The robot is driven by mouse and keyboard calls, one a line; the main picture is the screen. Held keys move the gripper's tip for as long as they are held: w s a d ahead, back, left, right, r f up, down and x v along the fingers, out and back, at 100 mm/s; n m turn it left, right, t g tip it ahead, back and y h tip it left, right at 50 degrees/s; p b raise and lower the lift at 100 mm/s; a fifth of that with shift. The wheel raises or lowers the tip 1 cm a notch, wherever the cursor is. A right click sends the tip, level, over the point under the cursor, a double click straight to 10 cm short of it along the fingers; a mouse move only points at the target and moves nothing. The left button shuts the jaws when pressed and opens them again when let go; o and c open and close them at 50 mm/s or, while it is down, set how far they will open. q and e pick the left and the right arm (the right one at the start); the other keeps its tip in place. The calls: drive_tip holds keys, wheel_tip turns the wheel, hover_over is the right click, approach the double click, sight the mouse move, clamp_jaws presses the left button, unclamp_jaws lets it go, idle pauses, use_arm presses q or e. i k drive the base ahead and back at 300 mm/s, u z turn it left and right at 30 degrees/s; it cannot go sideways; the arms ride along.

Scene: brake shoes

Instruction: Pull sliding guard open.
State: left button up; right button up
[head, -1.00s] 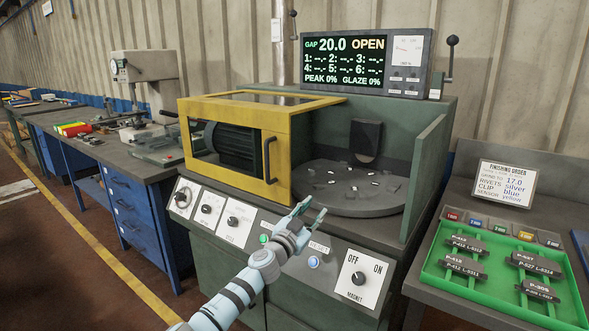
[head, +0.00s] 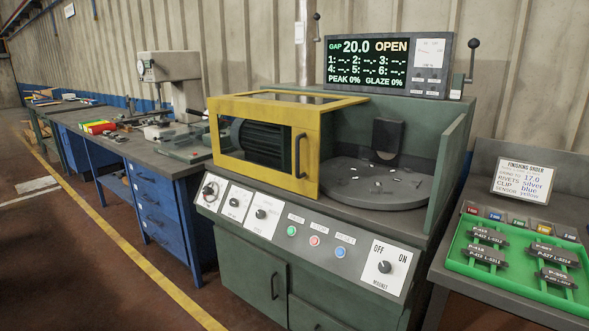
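The yellow sliding guard (head: 312,150) with clear windows stands at the left part of the green grinding machine (head: 455,160). Its dark vertical handle (head: 299,155) is on the front face near the right edge. The guard covers the motor (head: 262,143) on the left. To its right the round grey table (head: 375,187) is uncovered, with several small pale pieces on it. The display (head: 388,65) reads GAP 20.0 OPEN. Neither of my grippers shows in the head view.
The sloped control panel (head: 340,262) has buttons, dials and an OFF/ON magnet knob (head: 384,267). A green tray (head: 478,259) with labelled brake shoes and a finishing order card (head: 524,182) are at the right. A workbench (head: 180,165) stands at the left. The floor in front is clear at the left.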

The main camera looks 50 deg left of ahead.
sight(299, 110)
drive_tip(key=k, duration=0.95)
drive_tip(key=u, duration=0.8)
drive_tip(key=i, duration=0.95)
drive_tip(key=u, duration=0.3)
